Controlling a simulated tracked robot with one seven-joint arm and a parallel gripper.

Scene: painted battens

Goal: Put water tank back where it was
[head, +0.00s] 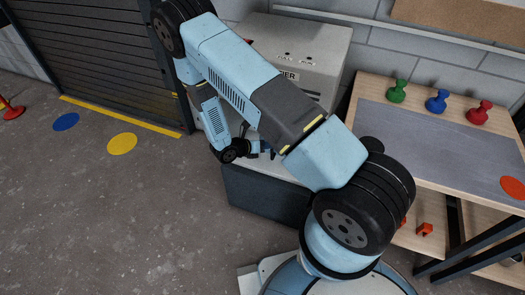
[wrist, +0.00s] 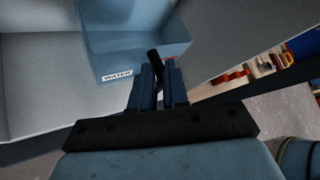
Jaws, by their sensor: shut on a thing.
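The water tank (wrist: 115,45) is a see-through blue box with a "WATER" label on its front, in the upper middle of the wrist view. My gripper (wrist: 157,78) is shut on a dark bar at the tank's near side, which looks like its handle. The tank lies beyond my fingers, among pale grey surfaces of the machine. I cannot tell whether it touches them. In the head view my gripper (head: 258,150) is low in front of the grey machine (head: 295,40), whose label ends in "IER". My arm hides the tank there.
The machine stands on a dark grey base (head: 262,195). At right is a wooden table (head: 440,135) with green (head: 397,92), blue (head: 437,102) and red (head: 479,113) knobbed pieces. A roller shutter (head: 105,55) is at left. The floor at front left is free.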

